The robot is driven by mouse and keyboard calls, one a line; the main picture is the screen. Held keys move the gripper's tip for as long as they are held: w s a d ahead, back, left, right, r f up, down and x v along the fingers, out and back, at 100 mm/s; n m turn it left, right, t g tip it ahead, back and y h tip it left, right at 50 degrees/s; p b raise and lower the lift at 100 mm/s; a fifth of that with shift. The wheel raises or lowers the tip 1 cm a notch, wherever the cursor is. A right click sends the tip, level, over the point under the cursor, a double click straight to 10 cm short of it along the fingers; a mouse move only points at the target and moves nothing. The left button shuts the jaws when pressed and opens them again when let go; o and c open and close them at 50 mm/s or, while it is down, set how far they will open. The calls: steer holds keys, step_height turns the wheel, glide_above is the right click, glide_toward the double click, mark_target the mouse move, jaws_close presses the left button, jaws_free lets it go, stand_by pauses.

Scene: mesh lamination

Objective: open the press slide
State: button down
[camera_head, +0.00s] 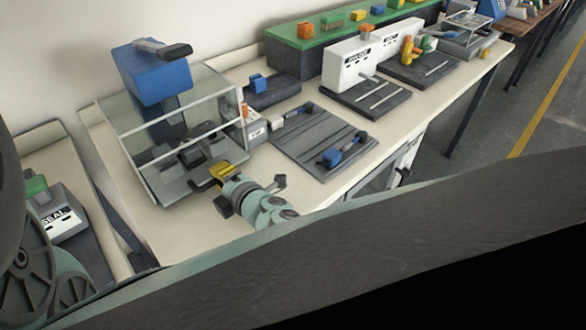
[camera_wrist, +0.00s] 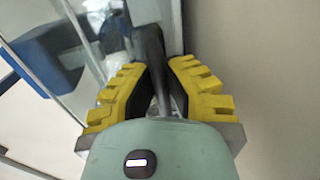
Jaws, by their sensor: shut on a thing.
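The press (camera_head: 152,78) stands at the left of the bench, with a blue head, a dark lever on top and a clear guard around its lower part. A grey slide plate (camera_head: 172,190) shows at its base. My gripper (camera_head: 219,172) with yellow fingertips is at the front right of this base. In the wrist view my gripper (camera_wrist: 160,88) is shut on a dark bar-like handle (camera_wrist: 150,45), which lies between the yellow pads. The handle's join to the slide is hidden in the head view.
A dark grooved plate (camera_head: 320,150) with blue-ended clamps lies right of the press. A white box unit (camera_head: 350,62) and a green-topped shelf (camera_head: 310,42) stand behind. A seal unit (camera_head: 62,215) is at far left. The bench front between is clear.

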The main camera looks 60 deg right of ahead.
steer(key=f+v, duration=0.1)
steer(key=v, duration=0.7)
steer(key=f+p+v, duration=0.1)
steer(key=v, duration=0.3)
steer(key=shift+s+a+f, duration=0.15)
steer(key=shift+s+f, duration=0.1)
steer(key=shift+s, duration=0.4)
steer(key=c, duration=1)
jaws_free()
steer(key=f+v, duration=0.2)
steer(key=v, duration=1.4)
steer(key=shift+s+a, duration=0.2)
steer(key=shift+s, duration=0.35)
steer(key=shift+a+f, duration=0.1)
